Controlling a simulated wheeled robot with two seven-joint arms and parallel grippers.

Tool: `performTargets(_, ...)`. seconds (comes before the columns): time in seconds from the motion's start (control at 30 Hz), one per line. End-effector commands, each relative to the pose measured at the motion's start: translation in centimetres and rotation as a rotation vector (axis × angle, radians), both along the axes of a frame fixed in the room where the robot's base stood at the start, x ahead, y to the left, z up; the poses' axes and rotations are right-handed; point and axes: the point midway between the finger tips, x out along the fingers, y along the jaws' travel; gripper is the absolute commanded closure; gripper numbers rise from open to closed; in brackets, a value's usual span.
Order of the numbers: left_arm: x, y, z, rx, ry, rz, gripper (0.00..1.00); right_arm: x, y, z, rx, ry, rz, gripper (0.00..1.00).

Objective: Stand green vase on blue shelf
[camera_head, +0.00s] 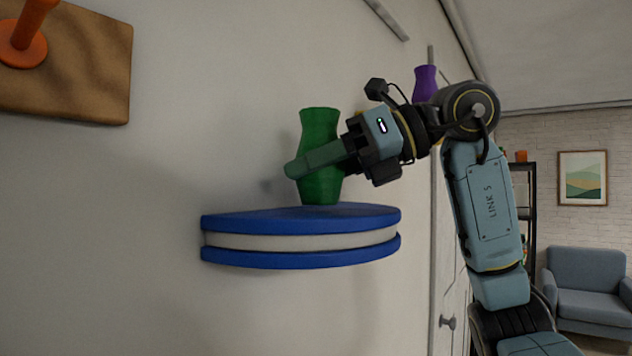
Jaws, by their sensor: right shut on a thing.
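The green vase (321,125) is upright at the blue shelf (300,258), a rounded wall shelf with blue top and bottom edges and a pale band between. The vase's base meets the shelf's top surface in the picture; I cannot tell whether it touches or hovers slightly. My right gripper (313,160) comes in from the right and is shut on the vase around its middle. One finger crosses the front of the vase and hides part of it. My left gripper is not in view.
A purple vase (425,83) stands behind my right arm. A wooden board (85,70) with an orange object (24,42) is at the upper left. A white door with a knob (447,322) is right of the shelf. A blue armchair (588,285) stands far right. The shelf top beside the vase is clear.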

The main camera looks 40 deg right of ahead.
Motion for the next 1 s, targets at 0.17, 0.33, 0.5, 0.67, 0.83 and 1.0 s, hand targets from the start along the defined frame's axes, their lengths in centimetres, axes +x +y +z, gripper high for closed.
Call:
performTargets(0.17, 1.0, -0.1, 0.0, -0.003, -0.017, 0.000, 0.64, 0.0, 0.0, -0.5, 0.001, -0.002, 0.000, 0.70)
performTargets(0.33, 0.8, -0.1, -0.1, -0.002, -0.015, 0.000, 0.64, 0.0, 0.0, -0.5, 0.001, -0.001, 0.000, 0.70)
performTargets(0.5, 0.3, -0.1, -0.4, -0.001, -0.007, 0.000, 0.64, 0.0, 0.0, -0.9, 0.000, 0.000, 0.000, 0.43)
performTargets(0.67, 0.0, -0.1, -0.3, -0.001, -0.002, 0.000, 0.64, 0.0, 0.0, -0.8, 0.000, 0.000, 0.000, 0.25)
performTargets(0.83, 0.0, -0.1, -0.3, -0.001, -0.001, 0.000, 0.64, 0.0, 0.0, -0.8, 0.000, 0.000, 0.000, 0.25)
performTargets(1.0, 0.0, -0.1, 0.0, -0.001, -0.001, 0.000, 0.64, 0.0, 0.0, -0.3, 0.001, -0.001, 0.001, 0.25)
